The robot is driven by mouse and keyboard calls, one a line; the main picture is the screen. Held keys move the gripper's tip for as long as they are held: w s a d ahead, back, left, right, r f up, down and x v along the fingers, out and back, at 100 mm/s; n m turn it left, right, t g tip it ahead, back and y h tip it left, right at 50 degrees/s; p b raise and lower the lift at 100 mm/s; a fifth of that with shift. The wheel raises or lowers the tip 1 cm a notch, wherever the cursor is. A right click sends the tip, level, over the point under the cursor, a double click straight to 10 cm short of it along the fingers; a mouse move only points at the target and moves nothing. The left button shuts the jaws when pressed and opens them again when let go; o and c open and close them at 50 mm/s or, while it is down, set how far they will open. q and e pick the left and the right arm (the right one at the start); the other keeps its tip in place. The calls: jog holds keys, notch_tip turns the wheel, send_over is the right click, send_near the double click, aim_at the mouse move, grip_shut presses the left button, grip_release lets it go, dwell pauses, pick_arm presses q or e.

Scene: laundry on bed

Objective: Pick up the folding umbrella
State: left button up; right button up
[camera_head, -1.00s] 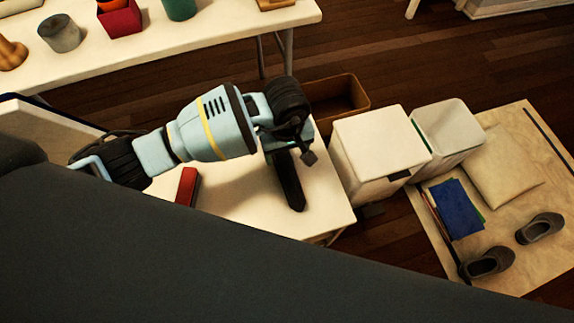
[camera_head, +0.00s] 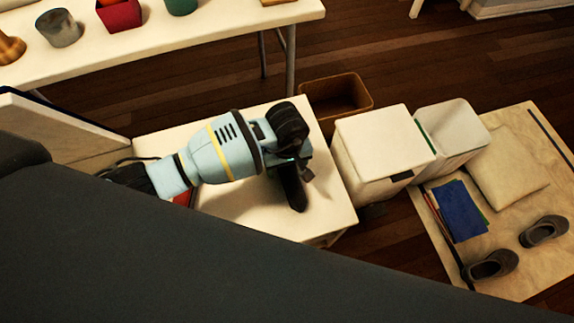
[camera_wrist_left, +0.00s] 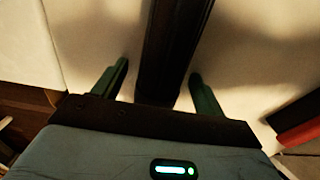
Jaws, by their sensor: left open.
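The folding umbrella (camera_head: 293,193) is a long black object on the small white table, partly hidden behind my left gripper in the head view. In the left wrist view the umbrella (camera_wrist_left: 172,45) runs from the top edge down between the two green fingers. My left gripper (camera_head: 292,166) is over the umbrella. Its fingers are apart, one on each side, with gaps to the umbrella; the left wrist view shows the open gripper (camera_wrist_left: 158,72) pointing down at the tabletop. My right gripper is not in view.
The small white table (camera_head: 240,207) also bears a red object (camera_head: 183,198), mostly hidden by my arm. A brown bin (camera_head: 350,82) and a white box (camera_head: 378,140) stand beyond it. A long table (camera_head: 200,30) with pots is at the back. A mat (camera_head: 500,275) with shoes lies right.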

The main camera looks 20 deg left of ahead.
pick_arm(q)
jog(key=shift+c, duration=0.4)
jog(key=shift+r, duration=0.1)
jog(key=c, duration=1.2)
jog(key=shift+w+r, duration=0.1)
jog(key=shift+r, duration=0.35)
jog(key=r, duration=0.2)
jog(key=r+p, duration=0.1)
jog(key=shift+s, duration=0.25)
jog(key=s, duration=0.4)
jog(key=s+d+p, duration=0.1)
jog(key=s, duration=0.4)
jog(key=s+d+r, duration=0.1)
jog(key=s, duration=0.4)
jog(key=shift+p, duration=0.35)
jog(key=shift+s+d, duration=0.1)
jog(key=shift+s, duration=0.65)
